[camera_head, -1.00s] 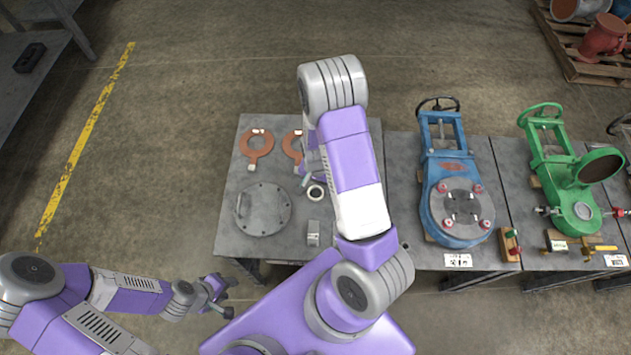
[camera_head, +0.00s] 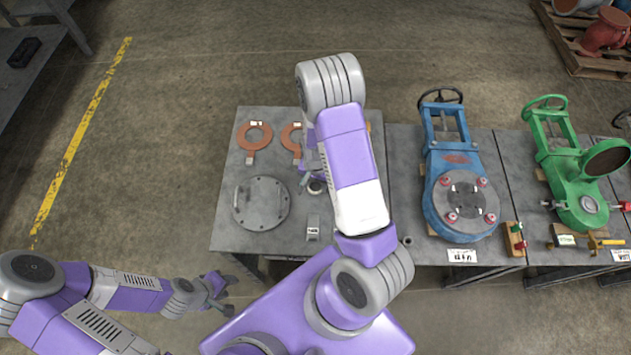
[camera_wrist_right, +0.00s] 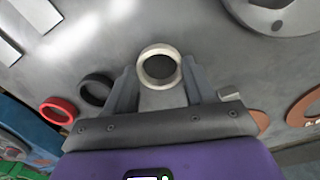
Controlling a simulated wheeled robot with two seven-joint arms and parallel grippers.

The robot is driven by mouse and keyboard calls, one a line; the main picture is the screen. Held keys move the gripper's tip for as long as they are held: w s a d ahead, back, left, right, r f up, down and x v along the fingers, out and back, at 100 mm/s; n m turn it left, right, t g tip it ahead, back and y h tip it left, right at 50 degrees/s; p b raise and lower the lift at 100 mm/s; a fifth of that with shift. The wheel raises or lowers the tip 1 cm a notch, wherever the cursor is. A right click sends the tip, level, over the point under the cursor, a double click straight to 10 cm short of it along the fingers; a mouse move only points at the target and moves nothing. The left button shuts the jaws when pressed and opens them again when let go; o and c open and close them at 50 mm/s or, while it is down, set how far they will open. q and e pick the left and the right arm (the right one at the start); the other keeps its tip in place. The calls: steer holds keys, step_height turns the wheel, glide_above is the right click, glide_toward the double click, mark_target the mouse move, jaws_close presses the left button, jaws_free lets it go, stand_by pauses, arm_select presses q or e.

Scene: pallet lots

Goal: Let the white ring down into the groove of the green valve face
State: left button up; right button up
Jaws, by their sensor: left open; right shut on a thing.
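The white ring (camera_wrist_right: 160,85) is between the two fingers of my right gripper (camera_wrist_right: 158,74) in the right wrist view. That gripper is shut on it, low over the grey table; I cannot tell whether the ring touches the table. In the head view the ring (camera_head: 316,188) is partly hidden by my right gripper and arm. My left gripper (camera_head: 219,288) is open and empty, off the table at the lower left.
A black ring (camera_wrist_right: 95,90) and a red ring (camera_wrist_right: 58,112) lie beside the white ring. A round steel cover (camera_head: 261,204) and orange gaskets (camera_head: 255,137) lie on the left table.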

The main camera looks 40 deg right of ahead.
steer(key=shift+c, duration=0.7)
steer(key=shift+r+p, duration=2.2)
steer(key=shift+r, duration=0.3)
